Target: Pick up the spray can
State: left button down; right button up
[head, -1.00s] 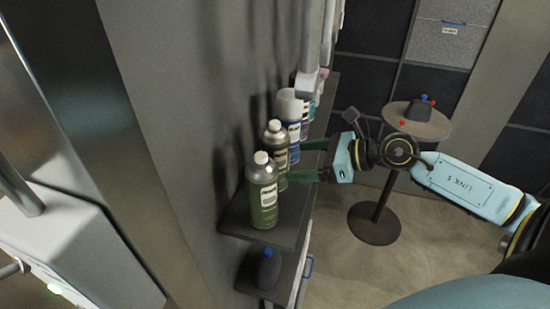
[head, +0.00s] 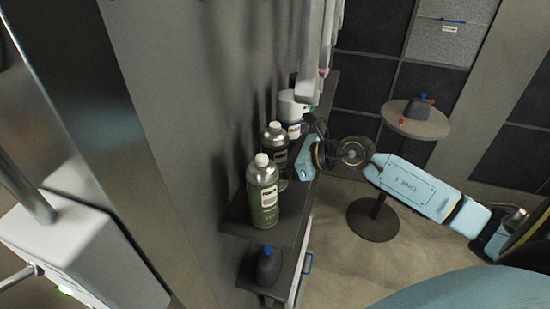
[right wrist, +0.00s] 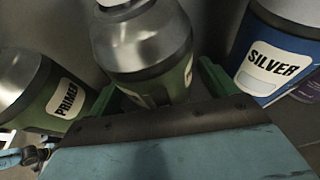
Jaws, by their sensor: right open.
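Several spray cans stand upright in a row on a dark shelf (head: 235,217) against the wall. The nearest is a green can (head: 262,200) with a silver top and white cap, labelled PRIMER in the right wrist view (right wrist: 55,95). Behind it stands a second silver-topped green can (head: 273,142), which fills the middle of the right wrist view (right wrist: 145,45). My right gripper (head: 305,158) is open at the shelf edge, with green fingers on either side of this second can. Whether they touch it, I cannot tell. My left gripper is not in view.
A blue can labelled SILVER (right wrist: 270,60) stands close beside the right finger. A dark bottle with a blue cap (head: 268,266) sits on the lower shelf. A round stand (head: 418,124) is behind my right arm. Pale hanging items (head: 312,60) are above the far shelf end.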

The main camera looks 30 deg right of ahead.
aim_at(284, 134)
jog(key=c, duration=1.2)
jog(key=shift+d+r, duration=0.1)
jog(key=shift+r, duration=0.05)
jog(key=shift+s+d+r, duration=0.1)
jog(key=shift+r, duration=0.15)
notch_tip(284, 134, up, 6)
jog(key=shift+s+r+b, duration=0.15)
jog(key=shift+r+b, duration=0.05)
jog(key=shift+b, duration=0.3)
jog(key=shift+s+d+b, duration=0.65)
jog(key=shift+s+d, duration=1.45)
jog(key=shift+s, duration=0.35)
jog(key=shift+s+d+b, duration=0.7)
jog(key=shift+s+d, duration=1.45)
jog(key=shift+s, duration=0.35)
jog(key=shift+s+d+b, duration=0.65)
jog(key=shift+s+d, duration=1.45)
jog(key=shift+s, duration=0.35)
